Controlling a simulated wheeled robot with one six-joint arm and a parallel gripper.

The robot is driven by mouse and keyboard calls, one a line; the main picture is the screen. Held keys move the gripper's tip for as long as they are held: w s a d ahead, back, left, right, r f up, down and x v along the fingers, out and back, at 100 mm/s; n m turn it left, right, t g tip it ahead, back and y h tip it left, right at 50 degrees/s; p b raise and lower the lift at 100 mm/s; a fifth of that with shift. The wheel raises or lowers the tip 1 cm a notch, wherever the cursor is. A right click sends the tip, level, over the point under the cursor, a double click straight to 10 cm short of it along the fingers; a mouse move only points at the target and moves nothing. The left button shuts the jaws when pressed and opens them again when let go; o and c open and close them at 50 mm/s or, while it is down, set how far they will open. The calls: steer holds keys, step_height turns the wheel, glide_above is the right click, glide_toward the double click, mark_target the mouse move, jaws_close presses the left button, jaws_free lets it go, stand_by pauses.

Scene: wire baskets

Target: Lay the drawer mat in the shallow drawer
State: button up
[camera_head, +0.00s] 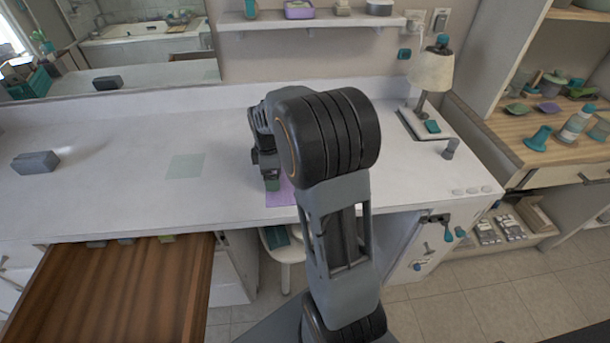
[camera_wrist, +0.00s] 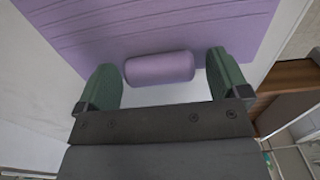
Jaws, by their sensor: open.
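The drawer mat is a flat purple sheet (camera_head: 281,193) on the white counter, partly hidden by my arm. In the wrist view the purple mat (camera_wrist: 160,30) fills the upper part, with a rounded purple roll or grip (camera_wrist: 160,68) at its near edge. My gripper (camera_wrist: 165,85) is open, with one green finger on each side of this roll and visible gaps to it. In the head view my gripper (camera_head: 272,183) is low over the mat. An open wooden drawer (camera_head: 115,295) is at the lower left, its brown inside showing.
A pale green square (camera_head: 185,166) lies on the counter between a grey block (camera_head: 35,162) and my gripper. A lamp (camera_head: 431,75) stands at the right, with a small grey cup (camera_head: 450,149) near it. A white stool (camera_head: 284,247) is under the counter. The counter's left middle is mostly clear.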

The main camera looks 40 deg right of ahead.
steer(key=shift+c, duration=0.2)
stand_by(0.7)
steer(key=c, duration=1.2)
steer(key=shift+w, duration=0.1)
steer(key=shift+c, duration=0.2)
steer(key=shift+r+p, duration=0.65)
steer(key=shift+p, duration=0.15)
steer(key=shift+r, duration=0.1)
steer(key=shift+r+p, duration=0.95)
steer(key=shift+r, duration=0.1)
steer(key=shift+r, duration=0.1)
steer(key=shift+r+p, duration=1)
steer(key=shift+r, duration=0.15)
steer(key=shift+r, duration=0.1)
